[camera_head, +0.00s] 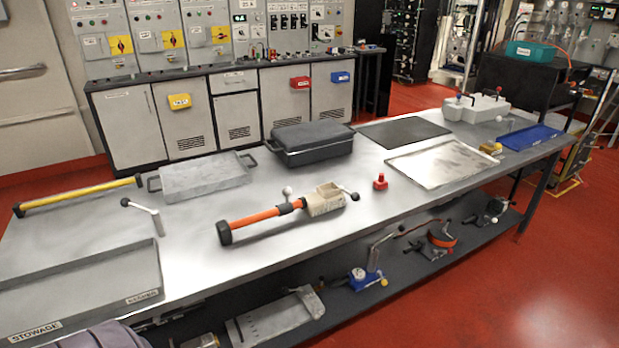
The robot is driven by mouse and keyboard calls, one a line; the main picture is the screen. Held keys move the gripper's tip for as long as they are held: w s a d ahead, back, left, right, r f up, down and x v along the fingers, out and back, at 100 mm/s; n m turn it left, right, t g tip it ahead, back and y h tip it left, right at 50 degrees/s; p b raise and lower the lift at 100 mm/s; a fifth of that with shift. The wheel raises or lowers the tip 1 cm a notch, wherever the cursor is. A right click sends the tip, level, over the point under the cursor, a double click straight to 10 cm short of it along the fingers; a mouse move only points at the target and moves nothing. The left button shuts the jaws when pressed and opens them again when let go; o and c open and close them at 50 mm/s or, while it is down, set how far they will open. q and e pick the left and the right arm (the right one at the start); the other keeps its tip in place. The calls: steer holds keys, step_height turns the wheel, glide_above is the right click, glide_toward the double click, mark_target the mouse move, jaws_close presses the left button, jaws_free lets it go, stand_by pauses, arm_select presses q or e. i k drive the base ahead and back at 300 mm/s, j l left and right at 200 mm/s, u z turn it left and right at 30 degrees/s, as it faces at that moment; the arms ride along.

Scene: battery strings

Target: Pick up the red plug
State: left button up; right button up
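A small red plug (380,182) stands on the bare metal top of the long workbench (270,245), near the middle of the bench. It has a wider base and a narrower top. It is apart from the things around it, with nothing touching it. Neither of my grippers shows in the head view.
Left of the plug lies an orange-handled tool (262,220) with a beige head (325,199). Right of it lies a pale flat plate (440,163). A dark lidded case (312,145) sits behind. A stowage tray (162,272) is at front left. The bench in front of the plug is clear.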

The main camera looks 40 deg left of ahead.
mark_target(381, 183)
steer(key=u, duration=0.8)
steer(key=i+l+z, duration=0.1)
steer(key=i+l, duration=0.2)
steer(key=l, duration=0.15)
